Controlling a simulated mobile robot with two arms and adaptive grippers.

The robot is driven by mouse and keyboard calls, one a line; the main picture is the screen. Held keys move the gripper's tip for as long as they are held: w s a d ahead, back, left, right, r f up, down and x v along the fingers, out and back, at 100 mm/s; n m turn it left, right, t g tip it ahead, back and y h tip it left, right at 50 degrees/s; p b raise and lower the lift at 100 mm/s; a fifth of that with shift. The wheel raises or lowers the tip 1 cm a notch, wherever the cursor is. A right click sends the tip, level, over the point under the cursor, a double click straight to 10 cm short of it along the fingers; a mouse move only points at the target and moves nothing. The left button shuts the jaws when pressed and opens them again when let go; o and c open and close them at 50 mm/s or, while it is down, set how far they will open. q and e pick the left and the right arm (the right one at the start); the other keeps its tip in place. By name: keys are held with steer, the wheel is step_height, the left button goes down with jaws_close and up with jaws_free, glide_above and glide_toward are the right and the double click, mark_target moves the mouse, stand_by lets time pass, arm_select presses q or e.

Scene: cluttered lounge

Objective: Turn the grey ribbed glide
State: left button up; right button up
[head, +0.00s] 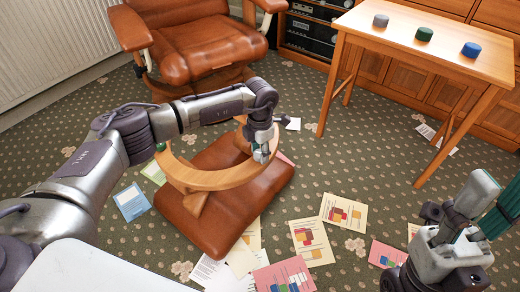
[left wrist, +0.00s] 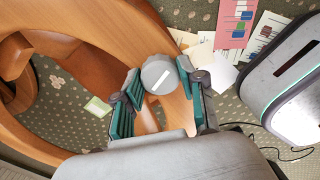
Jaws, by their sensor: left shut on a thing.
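The grey ribbed glide (left wrist: 159,75) is a round grey disc with a white bar across its face. In the left wrist view it sits at the wooden ring base of an upturned footstool, between the teal-padded fingers of my left gripper (left wrist: 158,92). The left gripper (head: 262,152) is shut on it, pointing down at the ring's right side in the head view. The glide is mostly hidden by the fingers there. The wooden ring (head: 215,180) lies over the brown leather cushion (head: 218,222). My right gripper (head: 462,232) is at lower right, away from the stool; its jaw opening is unclear.
A green glide (head: 160,147) is on the ring's left side. A wooden table (head: 410,55) at upper right bears grey (head: 381,20), green (head: 424,34) and blue (head: 471,49) pieces. Papers (head: 311,240) litter the carpet. A leather armchair (head: 195,45) stands behind.

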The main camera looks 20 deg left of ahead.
mark_target(260, 153)
arm_select(q)
steer(key=shift+m, duration=2)
steer(key=o, duration=1.1)
steer(key=shift+o, duration=0.2)
steer(key=shift+r, duration=0.1)
step_height(260, 153, up, 12)
